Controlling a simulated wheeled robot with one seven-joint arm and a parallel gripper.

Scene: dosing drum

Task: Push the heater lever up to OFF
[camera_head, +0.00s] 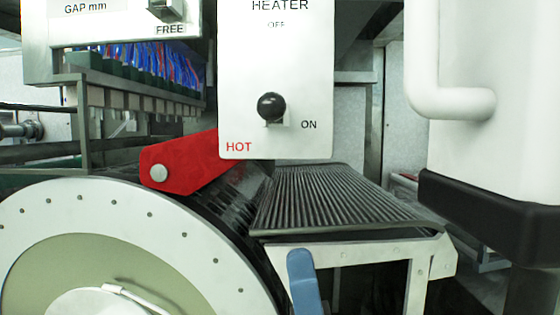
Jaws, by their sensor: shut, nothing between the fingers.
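The heater panel (250,60) is a white plate in the upper middle, marked HEATER at the top with a faint OFF below it. The heater lever (271,106) has a round black knob and sits low on the panel, just left of and slightly above the ON mark. A red HOT mark is at the panel's lower left. The stem is mostly hidden behind the knob. My gripper is not in view, and nothing is seen touching the lever.
A red bar (185,162) and a large drum (120,235) are below left. A ribbed dark grate (340,200) lies below the panel, with a blue handle (303,280) in front. A large white body (500,90) with a bent tube fills the right side. The space before the panel looks clear.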

